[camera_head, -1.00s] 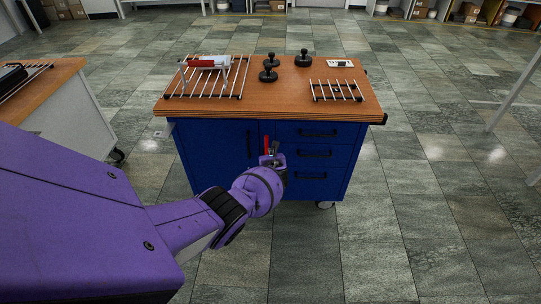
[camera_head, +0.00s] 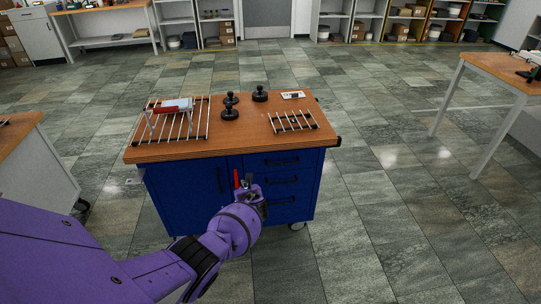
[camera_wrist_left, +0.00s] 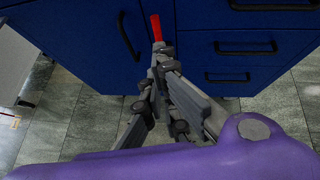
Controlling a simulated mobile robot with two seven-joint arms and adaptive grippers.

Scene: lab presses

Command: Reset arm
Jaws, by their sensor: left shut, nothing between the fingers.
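My left arm comes in from the left in the head view, purple with a dark band near the wrist. My left gripper (camera_head: 243,184) is in front of the blue front of the cart, below the level of its wooden top. In the left wrist view my left gripper (camera_wrist_left: 157,58) has its grey fingers together with nothing between them. A red piece (camera_wrist_left: 156,27) shows at the fingertips, against the blue drawers. My right gripper is in neither view.
The blue cart (camera_head: 190,196) with a wooden top carries a wire rack (camera_head: 197,130) with a red and white item, several black knobbed objects (camera_head: 260,94), a smaller rack (camera_head: 292,123) and a small white item (camera_head: 293,95). Tables stand left and right. Floor is clear at right.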

